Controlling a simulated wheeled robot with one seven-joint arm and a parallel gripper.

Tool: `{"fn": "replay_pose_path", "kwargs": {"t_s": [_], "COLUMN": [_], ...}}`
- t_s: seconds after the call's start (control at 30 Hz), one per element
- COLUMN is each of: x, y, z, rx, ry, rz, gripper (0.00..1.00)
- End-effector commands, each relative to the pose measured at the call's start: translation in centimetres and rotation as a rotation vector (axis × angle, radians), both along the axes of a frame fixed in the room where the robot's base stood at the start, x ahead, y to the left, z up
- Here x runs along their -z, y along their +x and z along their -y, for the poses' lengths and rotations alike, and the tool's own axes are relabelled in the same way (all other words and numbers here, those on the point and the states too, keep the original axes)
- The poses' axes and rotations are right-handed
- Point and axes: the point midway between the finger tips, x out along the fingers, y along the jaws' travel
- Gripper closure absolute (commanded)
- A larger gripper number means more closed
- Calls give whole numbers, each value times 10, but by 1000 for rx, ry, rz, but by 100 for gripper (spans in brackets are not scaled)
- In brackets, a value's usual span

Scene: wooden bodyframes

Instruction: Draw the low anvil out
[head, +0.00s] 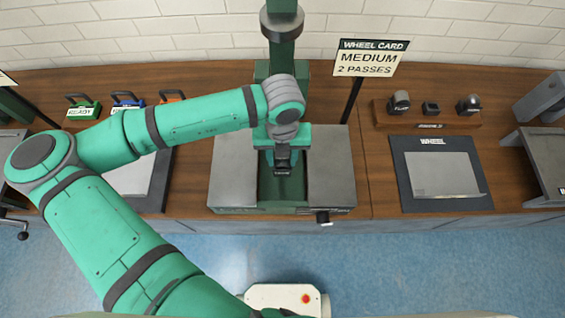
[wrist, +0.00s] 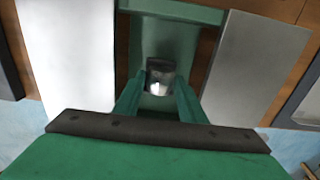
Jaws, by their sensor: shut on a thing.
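My gripper and wrist cover most of the anvil there. I cannot tell whether the anvil is still seated in its holder.
The green machine column (head: 284,45) rises just behind my gripper. A "MEDIUM 2 PASSES" card (head: 368,60) stands right of it. A wooden rack (head: 425,124) holds small dark metal pieces. A "WHEEL" mat (head: 402,185) with a grey sheet lies in front. Colored-handled tools (head: 125,100) stand at left.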

Motion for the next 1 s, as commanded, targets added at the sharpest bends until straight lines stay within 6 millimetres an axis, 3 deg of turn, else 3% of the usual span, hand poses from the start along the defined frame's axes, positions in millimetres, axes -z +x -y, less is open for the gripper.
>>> {"fn": "replay_pose_path", "kwargs": {"t_s": [1.0], "x": [-11], "y": [0], "z": [0], "rx": [0], "ry": [0], "rz": [1], "gripper": [90]}}
